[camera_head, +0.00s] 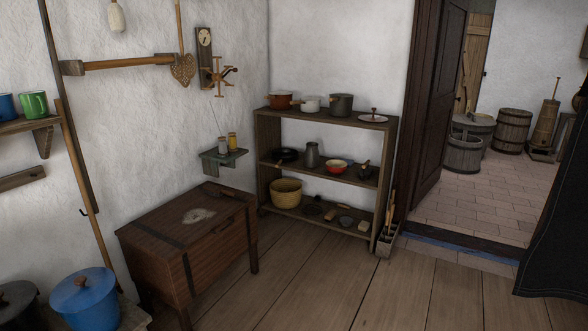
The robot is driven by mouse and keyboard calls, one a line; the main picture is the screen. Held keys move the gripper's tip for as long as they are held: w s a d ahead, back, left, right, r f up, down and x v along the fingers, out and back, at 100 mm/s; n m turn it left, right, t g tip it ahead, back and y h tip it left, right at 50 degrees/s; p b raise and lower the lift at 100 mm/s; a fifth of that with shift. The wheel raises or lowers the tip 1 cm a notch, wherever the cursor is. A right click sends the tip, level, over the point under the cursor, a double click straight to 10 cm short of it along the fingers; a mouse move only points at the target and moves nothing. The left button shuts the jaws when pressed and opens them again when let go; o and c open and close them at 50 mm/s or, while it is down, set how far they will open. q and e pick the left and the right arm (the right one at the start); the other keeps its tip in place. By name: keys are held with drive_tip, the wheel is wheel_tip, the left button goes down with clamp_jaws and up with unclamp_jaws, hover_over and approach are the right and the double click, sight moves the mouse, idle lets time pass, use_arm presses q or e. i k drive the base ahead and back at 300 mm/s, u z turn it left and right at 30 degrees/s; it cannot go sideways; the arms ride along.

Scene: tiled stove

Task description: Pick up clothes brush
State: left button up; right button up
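I cannot pick out the clothes brush with certainty. A small brown brush-like piece (330,214) lies on the bottom board of the wooden shelf (262,160), among other small items. A dark elongated item (226,191) lies near the back edge of the brown wooden chest (150,245); it is too small and dark to tell what it is. A pale flat patch or cloth (198,215) is on the chest top. Neither of my grippers is in view.
Pots (341,104) and a yellow basket-like pot (286,193) stand on the shelf. A blue lidded pot (84,300) is at the lower left. The plank floor (330,285) in front is clear. An open dark door (438,90) leads to a tiled room with barrels (512,132).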

sight(217, 191)
drive_tip(key=u, duration=0.1)
drive_tip(key=i, duration=2.95)
drive_tip(key=u, duration=0.3)
